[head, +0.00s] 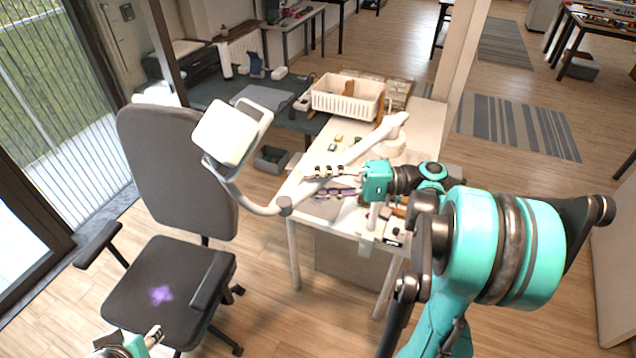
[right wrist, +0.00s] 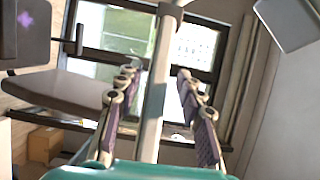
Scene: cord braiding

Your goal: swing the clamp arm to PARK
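The white clamp arm (head: 350,153) reaches from a round mount (head: 388,147) on the table out past the table's left edge to a grey joint (head: 285,205). From there a curved part rises to a boxy white head (head: 224,132). My right gripper (head: 312,172) is at the arm's middle stretch. In the right wrist view its fingers (right wrist: 158,105) stand apart, with the pale bar of the arm (right wrist: 154,110) between them and gaps on both sides. My left gripper (head: 154,337) shows only partly at the bottom left, away from the arm. No readable PARK mark shows.
A grey office chair (head: 165,285) stands left of the white table (head: 318,128), below the arm's head. A white basket (head: 347,102) is at the table's back. Small parts lie on the table near my right gripper. A glass door (head: 50,130) is at the far left.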

